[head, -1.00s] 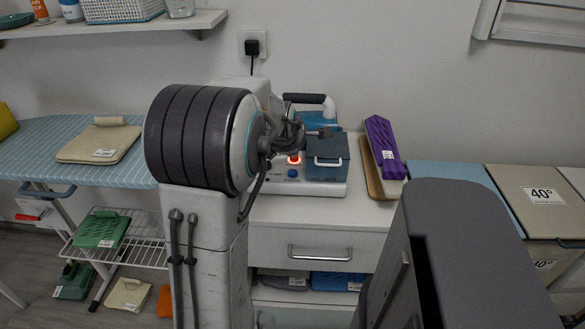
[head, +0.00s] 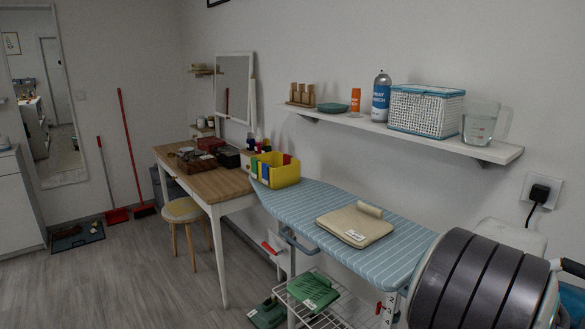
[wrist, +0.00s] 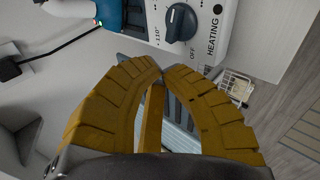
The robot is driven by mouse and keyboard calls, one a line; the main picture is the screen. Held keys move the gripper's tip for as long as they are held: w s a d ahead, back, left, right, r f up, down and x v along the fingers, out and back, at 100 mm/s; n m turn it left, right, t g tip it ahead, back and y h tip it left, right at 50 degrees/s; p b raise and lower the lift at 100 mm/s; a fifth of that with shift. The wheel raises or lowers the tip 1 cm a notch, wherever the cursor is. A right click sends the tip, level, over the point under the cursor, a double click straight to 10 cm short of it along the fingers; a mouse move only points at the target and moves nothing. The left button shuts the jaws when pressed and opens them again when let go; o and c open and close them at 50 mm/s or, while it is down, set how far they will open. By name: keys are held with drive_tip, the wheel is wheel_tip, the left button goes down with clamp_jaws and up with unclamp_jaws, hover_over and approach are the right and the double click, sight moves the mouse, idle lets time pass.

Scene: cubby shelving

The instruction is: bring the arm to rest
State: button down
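My gripper (wrist: 160,72) shows in the wrist view with its two ribbed yellow-brown fingers curved together and their tips meeting. Nothing shows held between them. Beyond the tips is a white appliance panel (wrist: 222,30) marked HEATING, with a dark dial (wrist: 181,22). A gap appears to separate the tips from the panel, though the distance is hard to judge.
A blue striped ironing board (head: 335,212) carries a folded beige cloth (head: 354,224) and a yellow bin (head: 283,175). Above is a wall shelf (head: 440,138) with a basket (head: 425,110) and glass jug (head: 482,122). A stool (head: 186,211) stands by a wooden table (head: 215,184).

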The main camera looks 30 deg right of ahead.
drive_tip(key=w+a+r+t+y+p, duration=0.1)
drive_tip(key=w+a+r+p, duration=0.1)
drive_tip(key=w+a, duration=0.55)
drive_tip(key=w+a+r+m+t+y+p, duration=0.15)
drive_tip(key=w+a, duration=0.25)
drive_tip(key=a, duration=0.6)
drive_tip(key=w+a+r+t+y+p, duration=0.1)
drive_tip(key=w+a+r+y+p, duration=0.15)
drive_tip(key=w+a, duration=0.5)
drive_tip(key=s+a+m+y+p, duration=0.1)
drive_tip(key=s+a, duration=0.3)
drive_tip(key=a, duration=0.7)
drive_tip(key=s+a+r+m+g+y+p, duration=0.1)
drive_tip(key=s+a, duration=0.4)
drive_tip(key=a, duration=0.6)
drive_tip(key=shift+a+r+y+p, duration=0.2)
drive_tip(key=shift+r+y+p, duration=0.1)
drive_tip(key=shift+y+p, duration=0.4)
drive_tip(key=shift+d+g, duration=0.15)
drive_tip(key=shift+g, duration=0.1)
